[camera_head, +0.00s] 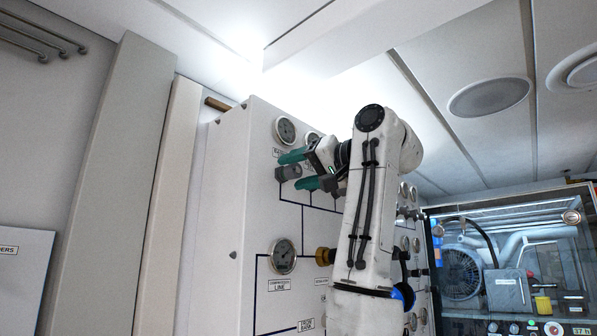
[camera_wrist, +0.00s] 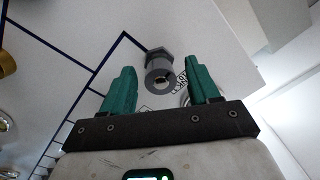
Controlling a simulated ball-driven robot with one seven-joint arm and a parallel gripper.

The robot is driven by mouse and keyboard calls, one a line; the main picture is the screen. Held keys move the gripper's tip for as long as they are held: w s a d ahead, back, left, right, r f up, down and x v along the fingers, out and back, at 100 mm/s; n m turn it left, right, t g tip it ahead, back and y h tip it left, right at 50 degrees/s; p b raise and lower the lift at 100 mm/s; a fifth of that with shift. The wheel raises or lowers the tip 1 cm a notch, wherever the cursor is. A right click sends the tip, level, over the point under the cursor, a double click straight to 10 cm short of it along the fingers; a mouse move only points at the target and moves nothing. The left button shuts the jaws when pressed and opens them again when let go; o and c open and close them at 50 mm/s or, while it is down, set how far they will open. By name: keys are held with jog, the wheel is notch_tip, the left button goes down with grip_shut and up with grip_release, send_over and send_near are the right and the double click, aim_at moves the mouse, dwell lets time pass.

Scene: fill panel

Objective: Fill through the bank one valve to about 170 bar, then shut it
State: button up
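The white fill panel (camera_head: 225,200) stands in the middle of the head view. A dark grey valve knob (camera_head: 288,173) sticks out of its upper left, below a round gauge (camera_head: 285,130). The label under this gauge is partly hidden, so I cannot read it fully. My gripper (camera_head: 290,171) has green fingers and is open, one finger above and one below the knob. In the wrist view, the knob (camera_wrist: 160,78) shows between the open fingers. I cannot tell whether either finger touches it. The gauge reading is too small to make out.
A compressor line gauge (camera_head: 283,256) and a brass knob (camera_head: 323,256) sit lower on the panel. More gauges (camera_head: 408,191) and knobs lie to the right, partly hidden by my arm. A glass-fronted machine (camera_head: 510,265) stands at the far right.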

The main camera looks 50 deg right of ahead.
jog(key=shift+s, duration=0.1)
jog(key=s+b, duration=0.4)
jog(key=s, duration=0.6)
jog(key=shift+s+d+f, duration=0.15)
jog(key=shift+s+d, duration=0.1)
jog(key=shift+d, duration=0.15)
jog(key=w+n+p, duration=0.1)
jog(key=w+n, duration=0.1)
jog(key=w, duration=0.1)
jog(key=w+n+p, duration=0.1)
jog(key=w+n, duration=0.1)
jog(key=w, duration=0.2)
jog(key=w+n+h+p, duration=0.1)
jog(key=w+n+p, duration=0.1)
jog(key=w, duration=0.2)
jog(key=shift+w+a+r+n, duration=0.25)
jog(key=shift+a+n, duration=0.15)
jog(key=shift+w+f, duration=0.1)
jog(key=shift+w, duration=0.25)
